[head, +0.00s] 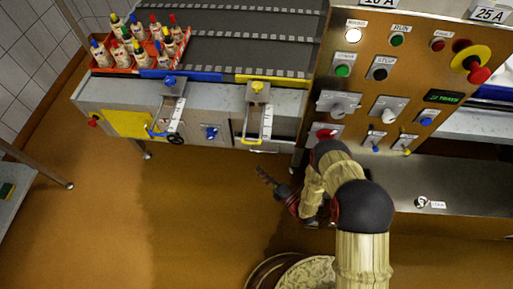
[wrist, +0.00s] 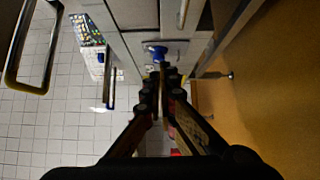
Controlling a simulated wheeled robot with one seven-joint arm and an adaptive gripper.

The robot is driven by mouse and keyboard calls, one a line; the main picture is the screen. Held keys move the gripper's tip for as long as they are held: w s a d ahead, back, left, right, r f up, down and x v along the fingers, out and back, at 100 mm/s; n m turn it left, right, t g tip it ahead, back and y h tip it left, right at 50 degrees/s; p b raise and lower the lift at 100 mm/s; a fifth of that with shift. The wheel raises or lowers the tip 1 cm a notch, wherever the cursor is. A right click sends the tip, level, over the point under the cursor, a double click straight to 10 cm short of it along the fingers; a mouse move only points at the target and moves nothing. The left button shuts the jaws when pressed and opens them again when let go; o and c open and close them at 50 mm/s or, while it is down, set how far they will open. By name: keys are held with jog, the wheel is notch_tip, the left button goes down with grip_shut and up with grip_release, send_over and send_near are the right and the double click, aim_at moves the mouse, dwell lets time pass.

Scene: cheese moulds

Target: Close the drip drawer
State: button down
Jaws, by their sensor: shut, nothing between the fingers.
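My gripper (head: 264,174) is in front of and below the grey machine front in the head view, with its fingers shut and empty. In the wrist view the fingers (wrist: 162,75) point towards a grey front with a blue knob (wrist: 156,50), apart from it as far as I can tell.
A yellow panel (head: 127,123) and a small black handwheel (head: 175,139) lie further left. A red crate (head: 110,70) of bottles stands on top. The brown control panel (head: 385,85) is right of my gripper. The brown floor (head: 190,220) in front is clear.

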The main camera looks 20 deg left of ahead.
jog(key=shift+m+t+h, duration=0.3)
jog(key=shift+m+t, duration=0.2)
jog(key=shift+t, duration=0.1)
jog(key=shift+w+a+f+b, duration=0.1)
jog(key=shift+w+a+b, duration=0.7)
jog(key=shift+w+a, duration=0.75)
jog(key=shift+w+a+f+b, duration=0.1)
jog(key=shift+w+a+b, duration=0.85)
jog(key=shift+w, duration=1.05)
jog(key=shift+w+a+f+b, duration=0.1)
jog(key=shift+w+a+b, duration=0.5)
jog(key=shift+w+a, duration=1)
jog(key=shift+w+d+r, duration=0.1)
jog(key=shift+w+d, duration=0.05)
jog(key=shift+w, duration=0.1)
